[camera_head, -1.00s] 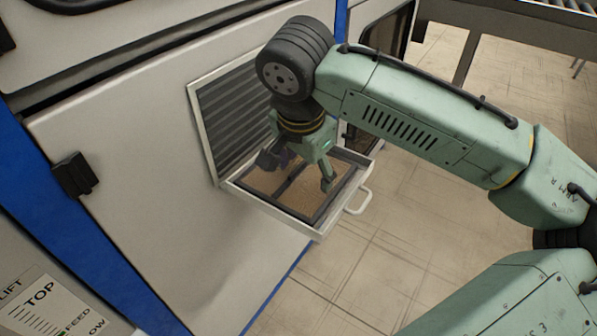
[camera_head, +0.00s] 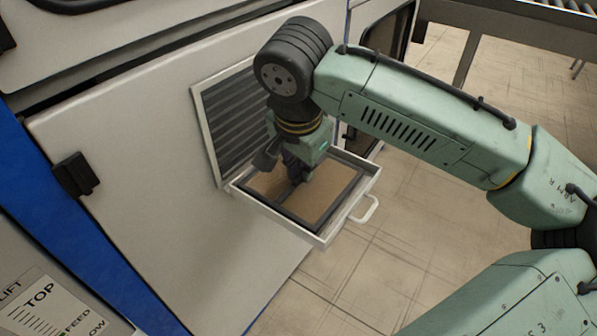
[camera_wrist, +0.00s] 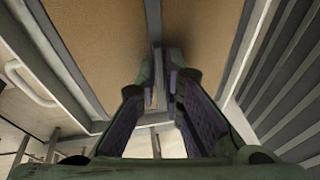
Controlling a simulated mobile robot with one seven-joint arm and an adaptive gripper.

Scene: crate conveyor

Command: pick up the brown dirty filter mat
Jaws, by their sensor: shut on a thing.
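The brown dirty filter mat (camera_head: 322,198) lies in a dark frame with a dark middle bar, inside the pulled-out white drawer (camera_head: 322,238). It also fills the upper part of the wrist view (camera_wrist: 95,45). My gripper (camera_head: 296,180) reaches down into the drawer, over the middle bar. In the wrist view its two fingers (camera_wrist: 160,80) are closed together on the bar (camera_wrist: 157,25) between the two brown panels. The fingertips hide the gripped part of the bar. The mat appears to lie level in the drawer.
The drawer has a white handle (camera_head: 367,210) at its front. A louvred vent (camera_head: 232,118) stands behind it in the white cabinet wall (camera_head: 130,150). A dark latch (camera_head: 75,174) is at the left. Open tiled floor (camera_head: 400,265) lies to the right.

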